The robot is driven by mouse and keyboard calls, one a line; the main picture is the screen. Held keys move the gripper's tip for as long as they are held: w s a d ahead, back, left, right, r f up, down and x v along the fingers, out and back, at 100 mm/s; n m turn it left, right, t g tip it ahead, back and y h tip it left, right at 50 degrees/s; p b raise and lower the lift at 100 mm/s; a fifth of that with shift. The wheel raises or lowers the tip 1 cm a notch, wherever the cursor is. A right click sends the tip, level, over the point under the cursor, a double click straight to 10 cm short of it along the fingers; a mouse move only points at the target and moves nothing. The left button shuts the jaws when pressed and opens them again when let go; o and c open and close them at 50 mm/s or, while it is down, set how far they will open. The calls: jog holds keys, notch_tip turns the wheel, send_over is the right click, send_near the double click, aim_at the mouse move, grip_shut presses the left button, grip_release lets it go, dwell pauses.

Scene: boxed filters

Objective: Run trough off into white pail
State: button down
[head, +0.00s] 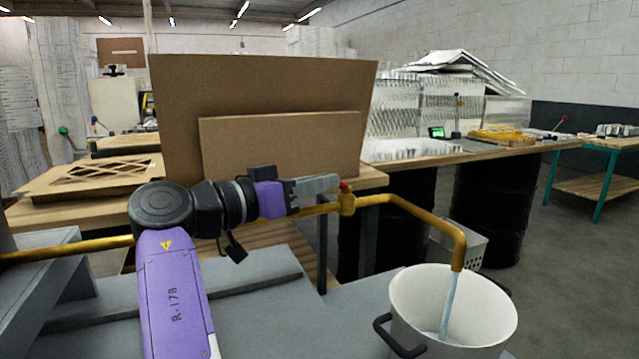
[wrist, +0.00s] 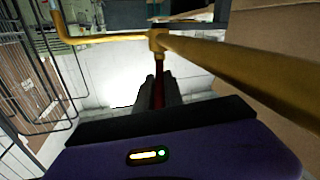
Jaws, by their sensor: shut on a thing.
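A brass pipe (head: 415,212) runs across the head view and bends down at its right end over the white pail (head: 415,318). A thin stream of water (head: 449,305) falls from the spout into the pail, where a little water shows low down. A valve (head: 347,203) sits on the pipe, with a red handle (head: 346,186). My gripper (head: 335,184) is shut on this handle. In the wrist view my gripper (wrist: 158,92) has the red handle (wrist: 159,68) between its fingers, below the brass valve (wrist: 157,42). I cannot clearly make out the trough.
Brown cardboard sheets (head: 265,90) stand upright on a wooden bench behind my arm. Black drums (head: 490,210) stand under the counter at the right. A grey perforated box (head: 460,243) sits behind the pail. The floor (head: 570,270) right of the pail is clear.

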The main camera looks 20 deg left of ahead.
jog(key=c, duration=1.5)
grip_release()
jog(key=shift+d+f, duration=0.1)
jog(key=shift+f, duration=0.05)
jog(key=shift+o, duration=0.2)
jog(key=shift+s+a, duration=0.3)
jog(key=v, duration=0.7)
jog(key=shift+p, duration=0.35)
